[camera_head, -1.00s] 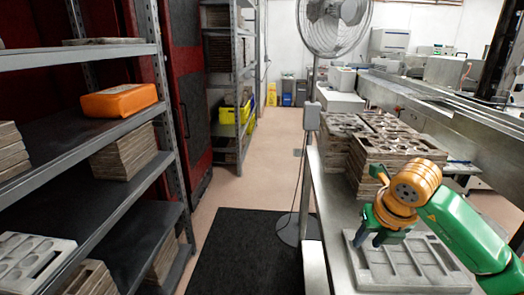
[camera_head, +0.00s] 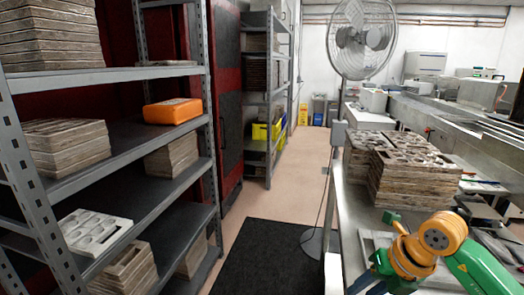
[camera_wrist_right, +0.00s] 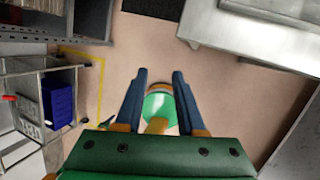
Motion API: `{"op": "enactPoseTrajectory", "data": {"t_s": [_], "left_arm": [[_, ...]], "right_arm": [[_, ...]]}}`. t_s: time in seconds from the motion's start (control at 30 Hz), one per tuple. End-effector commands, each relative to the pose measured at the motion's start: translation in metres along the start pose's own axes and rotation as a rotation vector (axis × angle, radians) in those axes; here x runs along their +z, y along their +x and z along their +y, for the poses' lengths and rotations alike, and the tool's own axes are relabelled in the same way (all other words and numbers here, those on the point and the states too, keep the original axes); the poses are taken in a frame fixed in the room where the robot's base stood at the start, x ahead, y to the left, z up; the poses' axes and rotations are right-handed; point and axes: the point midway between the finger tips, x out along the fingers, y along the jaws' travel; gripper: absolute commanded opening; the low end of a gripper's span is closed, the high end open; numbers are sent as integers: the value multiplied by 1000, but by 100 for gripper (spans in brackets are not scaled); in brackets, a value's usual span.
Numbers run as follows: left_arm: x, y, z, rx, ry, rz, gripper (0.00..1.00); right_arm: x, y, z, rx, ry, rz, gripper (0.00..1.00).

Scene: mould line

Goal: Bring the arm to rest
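A green and orange arm comes in from the right edge of the head view. Its gripper (camera_head: 368,283) is low in the picture by the left edge of the metal table, with the tips partly cut off. In the right wrist view my right gripper (camera_wrist_right: 160,75) has two dark blue fingers standing apart over the floor. No workpiece shows between them. A round green shape lies behind the gap, probably part of my own body. My left gripper is not seen.
A metal table (camera_head: 350,215) with stacked moulds (camera_head: 415,180) is at right. A shelf rack (camera_head: 120,145) with moulds and an orange box (camera_head: 172,111) is at left. A fan (camera_head: 361,38) stands beyond. The right wrist view shows a cart with a blue bin (camera_wrist_right: 59,98). The aisle is open.

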Motion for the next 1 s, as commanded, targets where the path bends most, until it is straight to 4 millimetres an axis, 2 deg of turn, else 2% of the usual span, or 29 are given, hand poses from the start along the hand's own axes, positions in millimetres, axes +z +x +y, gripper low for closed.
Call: {"op": "enactPoseTrajectory", "data": {"t_s": [0.17,0.23,0.3,0.37,0.4,0.47,0.5,0.57,0.6,0.67,0.7,0.77,0.8,0.87,0.9,1.0], "left_arm": [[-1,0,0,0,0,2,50],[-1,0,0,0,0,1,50],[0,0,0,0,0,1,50],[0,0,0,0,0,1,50],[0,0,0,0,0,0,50],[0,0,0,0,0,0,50],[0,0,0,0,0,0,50],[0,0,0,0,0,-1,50],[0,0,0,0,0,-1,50],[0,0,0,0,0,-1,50],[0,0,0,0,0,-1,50],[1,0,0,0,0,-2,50],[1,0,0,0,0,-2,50],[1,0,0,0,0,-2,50],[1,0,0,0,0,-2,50],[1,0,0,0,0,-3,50]], "right_arm": [[-17,39,52,315,49,100,38],[-24,56,82,516,130,143,38],[-24,72,110,753,293,166,38],[-16,89,121,946,515,153,38],[-8,107,115,1052,720,123,38],[-3,147,84,1132,1087,45,38],[-8,174,58,1128,1294,-10,38],[-30,214,18,1066,1566,-84,38],[-51,239,-8,1000,1726,-129,38],[-92,271,-42,878,1940,-185,38],[-124,290,-63,780,2069,-219,38],[-178,314,-90,617,2240,-261,38],[-217,326,-104,499,2342,-285,38],[-276,337,-120,317,2475,-311,38],[-313,341,-128,199,2547,-323,38],[-392,341,-136,-60,2675,-338,38]]}}
